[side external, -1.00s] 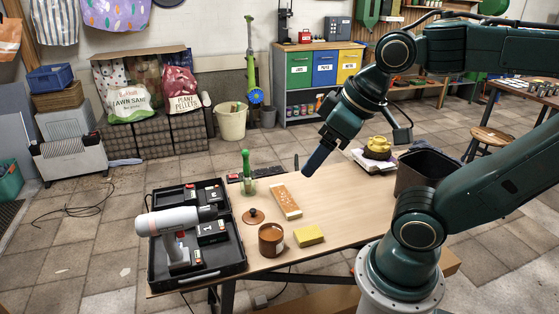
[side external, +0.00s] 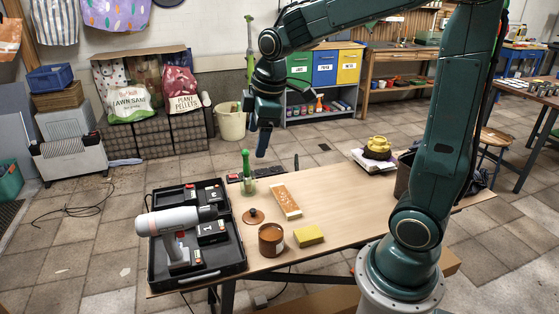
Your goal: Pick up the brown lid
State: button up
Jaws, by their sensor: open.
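The brown lid (side external: 253,215) lies flat on the wooden table (side external: 345,206), a small round disc with a knob on top. It is just behind and left of the brown jar (side external: 271,240). My gripper (side external: 262,150) is open and empty, pointing down above the far edge of the table, well above and behind the lid. Only one of its fingers shows clearly from this side. Nothing covers the lid.
An open black tool case (side external: 155,268) with a drill (side external: 180,221) lies left of the lid. A green-handled brush in a glass (side external: 247,172) stands behind it. A wooden block (side external: 284,201) and yellow sponge (side external: 309,235) lie to the right. The table's right middle is clear.

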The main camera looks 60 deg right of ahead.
jog(key=w+d+f+n+g, duration=0.2)
jog(key=w+d+f+n, duration=0.4)
jog(key=w+f, duration=0.4)
jog(key=n+g, duration=0.1)
jog(key=n, duration=0.3)
send_over(253, 210)
notch_tip(253, 210, down, 14)
jog(key=shift+y, duration=0.3)
jog(key=shift+w+f, duration=0.1)
jog(key=shift+f, duration=4.4)
jog(key=shift+f, duration=2.55)
